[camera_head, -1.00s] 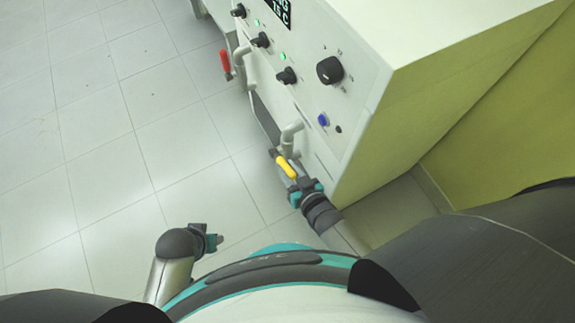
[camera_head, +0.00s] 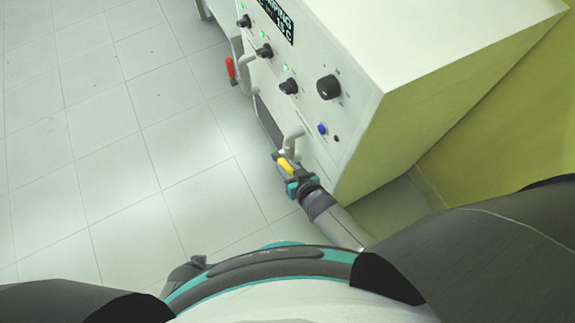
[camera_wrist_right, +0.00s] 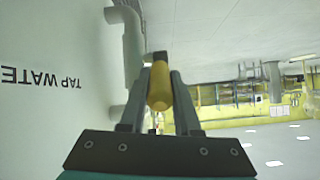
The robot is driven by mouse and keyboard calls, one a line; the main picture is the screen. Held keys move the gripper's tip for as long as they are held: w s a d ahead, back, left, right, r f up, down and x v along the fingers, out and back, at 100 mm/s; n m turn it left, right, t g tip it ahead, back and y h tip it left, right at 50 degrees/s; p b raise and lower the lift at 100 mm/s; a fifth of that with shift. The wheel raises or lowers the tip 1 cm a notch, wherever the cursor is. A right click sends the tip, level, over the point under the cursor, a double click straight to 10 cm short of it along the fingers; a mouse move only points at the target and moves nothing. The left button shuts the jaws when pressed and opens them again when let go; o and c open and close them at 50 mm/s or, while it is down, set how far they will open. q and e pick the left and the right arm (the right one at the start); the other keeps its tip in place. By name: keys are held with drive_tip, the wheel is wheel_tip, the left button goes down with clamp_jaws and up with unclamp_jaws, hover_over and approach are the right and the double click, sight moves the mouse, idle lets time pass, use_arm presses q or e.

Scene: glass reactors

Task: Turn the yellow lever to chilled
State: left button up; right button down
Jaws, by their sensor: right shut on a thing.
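The yellow lever (camera_head: 286,166) is on a grey pipe fitting low on the front of the white control cabinet (camera_head: 315,125). My right gripper (camera_head: 283,163) is at the lever, with its fingers on both sides of it. In the right wrist view the yellow lever (camera_wrist_right: 159,86) lies between the two fingers of my right gripper (camera_wrist_right: 158,92), which is shut on it. Part of the lever is hidden by the fingers. My left gripper (camera_head: 198,262) is at the bottom, mostly hidden behind my base, so its jaws cannot be made out.
A red lever (camera_head: 231,68) sits on another pipe further along the cabinet. Black knobs (camera_head: 328,87), a blue button (camera_head: 322,129) and a display (camera_head: 275,18) are on its front. "TAP WATE" lettering (camera_wrist_right: 40,78) shows beside the pipe (camera_wrist_right: 131,45). The tiled floor at left is clear.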

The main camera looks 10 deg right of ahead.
use_arm(q)
drive_tip(key=shift+s+a+f, duration=0.1)
drive_tip(key=shift+s, duration=0.15)
use_arm(e)
drive_tip(key=shift+w+r, duration=0.1)
drive_tip(key=shift+w, duration=0.05)
drive_tip(key=c, duration=0.6)
unclamp_jaws()
drive_tip(key=shift+s, duration=0.2)
drive_tip(key=shift+s, duration=0.1)
drive_tip(key=shift+p+v, duration=1)
drive_tip(key=shift+v, duration=0.15)
use_arm(q)
drive_tip(key=s+r+p, duration=0.1)
drive_tip(key=s+p, duration=0.1)
drive_tip(key=s, duration=0.4)
drive_tip(key=shift+a+r+p, duration=0.35)
drive_tip(key=shift+a, duration=0.05)
use_arm(e)
drive_tip(key=v, duration=0.4)
drive_tip(key=shift+s+d+r, duration=0.1)
drive_tip(key=shift+s+r, duration=0.15)
drive_tip(key=shift+r, duration=0.05)
